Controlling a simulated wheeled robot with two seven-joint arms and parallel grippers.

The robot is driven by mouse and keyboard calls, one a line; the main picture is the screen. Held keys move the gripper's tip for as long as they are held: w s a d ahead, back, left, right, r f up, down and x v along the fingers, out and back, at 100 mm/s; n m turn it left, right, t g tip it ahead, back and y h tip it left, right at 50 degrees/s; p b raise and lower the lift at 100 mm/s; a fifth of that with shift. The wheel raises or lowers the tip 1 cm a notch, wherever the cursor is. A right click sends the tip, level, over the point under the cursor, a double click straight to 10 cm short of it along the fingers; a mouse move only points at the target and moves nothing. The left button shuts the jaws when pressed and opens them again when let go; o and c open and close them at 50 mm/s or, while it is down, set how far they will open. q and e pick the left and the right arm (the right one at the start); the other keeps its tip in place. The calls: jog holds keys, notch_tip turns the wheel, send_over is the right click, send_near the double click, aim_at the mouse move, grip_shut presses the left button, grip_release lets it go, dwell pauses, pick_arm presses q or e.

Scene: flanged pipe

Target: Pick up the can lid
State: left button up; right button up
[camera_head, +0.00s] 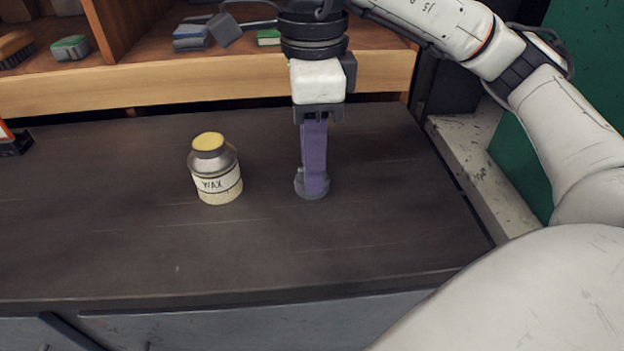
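A small round grey piece (303,190), which looks like the can lid, is on the dark worktop right of the wax can. My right gripper (315,185) points straight down over it, with its purple fingers reaching down to it and covering part of it. The fingers overlap in this view, so I cannot tell whether they are open or shut on the piece. A cream can (218,183) labelled WAX, with a metallic shoulder and a yellow top, stands upright to the left, apart from the gripper. My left gripper is not in view.
The dark worktop (110,230) is mostly clear in front and at left. A wooden shelf (150,85) runs along the back, holding a green-and-grey block (70,48) and a blue-grey one (190,37). An orange-and-black item (12,142) sits at the left edge.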

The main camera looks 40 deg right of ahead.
grip_shut()
jog(key=shift+r, duration=0.1)
